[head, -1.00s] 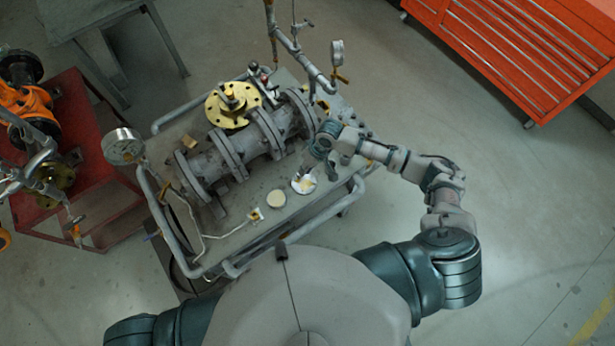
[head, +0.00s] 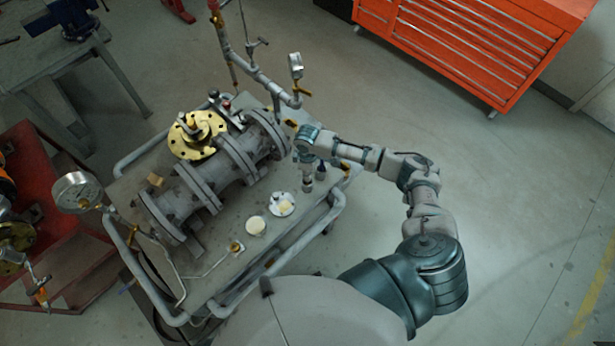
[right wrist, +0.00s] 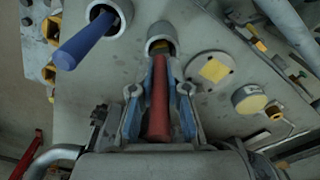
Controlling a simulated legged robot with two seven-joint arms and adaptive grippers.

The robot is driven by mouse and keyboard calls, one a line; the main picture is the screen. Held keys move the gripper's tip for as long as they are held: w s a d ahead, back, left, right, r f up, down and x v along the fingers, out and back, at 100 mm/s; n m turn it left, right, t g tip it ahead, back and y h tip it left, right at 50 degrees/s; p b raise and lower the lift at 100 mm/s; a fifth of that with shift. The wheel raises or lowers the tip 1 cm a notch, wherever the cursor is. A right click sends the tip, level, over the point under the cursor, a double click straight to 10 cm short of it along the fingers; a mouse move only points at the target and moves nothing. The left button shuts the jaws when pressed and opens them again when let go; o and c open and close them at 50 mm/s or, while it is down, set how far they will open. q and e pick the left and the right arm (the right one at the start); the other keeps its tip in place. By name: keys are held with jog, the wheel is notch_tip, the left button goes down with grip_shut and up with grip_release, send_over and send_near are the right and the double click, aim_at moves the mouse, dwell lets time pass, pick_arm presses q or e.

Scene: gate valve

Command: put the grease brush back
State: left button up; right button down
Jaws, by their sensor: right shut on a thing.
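My right gripper (right wrist: 160,105) is shut on the red handle (right wrist: 160,95) of a brush in the right wrist view. The brush's far end, with a yellowish part, is at the mouth of a grey round holder (right wrist: 160,32); how deep it sits I cannot tell. A second holder (right wrist: 108,14) beside it has a blue-handled tool (right wrist: 88,40) leaning in it. In the head view my right gripper (head: 306,160) is above the right end of the bench, and the brush is mostly hidden. My left gripper is out of view.
A white dish with a yellow patch (head: 282,204) and a pale round tin (head: 255,226) stand on the bench near the holders. The flanged grey valve body (head: 205,180) with a brass flange lies behind. A pipe rail (head: 310,225) runs along the bench's front edge.

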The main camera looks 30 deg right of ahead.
jog(key=shift+f, duration=1.55)
jog(key=c, duration=1.2)
grip_release()
jog(key=shift+o, duration=0.2)
notch_tip(320, 180, up, 12)
jog(key=shift+s+r, duration=0.1)
jog(key=shift+a, duration=0.1)
